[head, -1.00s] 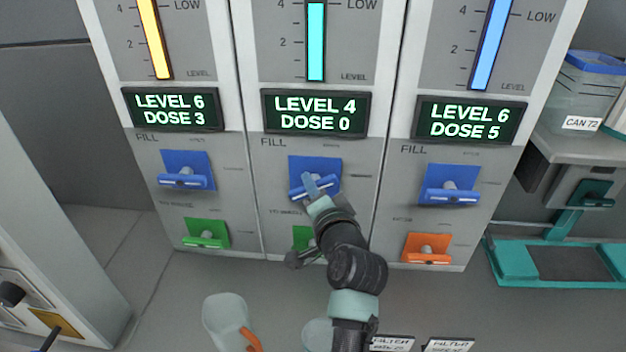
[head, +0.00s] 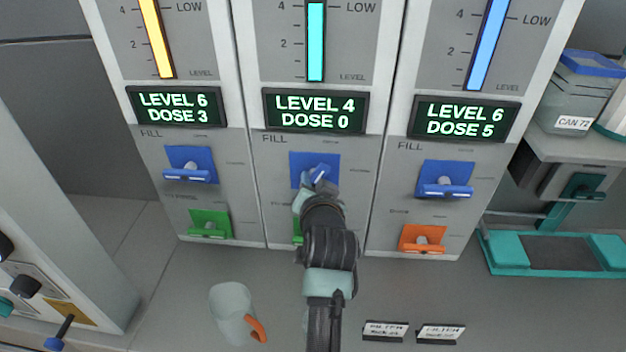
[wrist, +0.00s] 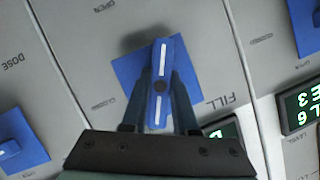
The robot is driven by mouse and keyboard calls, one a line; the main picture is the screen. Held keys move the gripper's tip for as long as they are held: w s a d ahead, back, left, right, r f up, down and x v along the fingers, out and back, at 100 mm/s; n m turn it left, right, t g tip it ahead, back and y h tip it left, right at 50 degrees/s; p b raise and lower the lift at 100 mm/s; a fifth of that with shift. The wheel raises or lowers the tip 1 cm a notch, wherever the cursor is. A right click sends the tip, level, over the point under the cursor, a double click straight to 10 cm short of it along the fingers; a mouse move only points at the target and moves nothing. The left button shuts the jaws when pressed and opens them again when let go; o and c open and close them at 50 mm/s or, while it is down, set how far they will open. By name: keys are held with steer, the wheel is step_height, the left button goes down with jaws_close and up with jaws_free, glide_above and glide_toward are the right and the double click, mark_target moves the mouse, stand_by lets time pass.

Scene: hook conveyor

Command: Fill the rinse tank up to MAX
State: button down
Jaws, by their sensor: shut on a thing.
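Three tank panels stand side by side. The middle panel's display (head: 315,111) reads LEVEL 4, DOSE 0, and its cyan level bar (head: 316,42) reaches at least up to the LOW mark; its top is cut off. Below it is the middle blue FILL handle (head: 320,175) on a blue plate. My gripper (wrist: 159,95) is shut on this handle, one finger on each side, in the wrist view. The handle's white stripe runs steeply there, and in the head view the handle is tilted. Which tank is the rinse tank cannot be read. The MAX marks are out of view.
The left display (head: 175,106) reads LEVEL 6, DOSE 3; the right display (head: 460,118) reads LEVEL 6, DOSE 5. Blue handles sit left (head: 190,172) and right (head: 443,185), above a green (head: 210,226) and an orange one (head: 422,239). A jug (head: 232,310) stands at the front.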

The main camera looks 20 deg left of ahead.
stand_by(0.3)
steer(key=c, duration=0.7)
jaws_free()
steer(key=shift+s, duration=0.15)
steer(key=b+v, duration=0.1)
steer(key=v, duration=1.1)
steer(key=shift+s+d+r, duration=0.15)
steer(key=shift+s, duration=0.2)
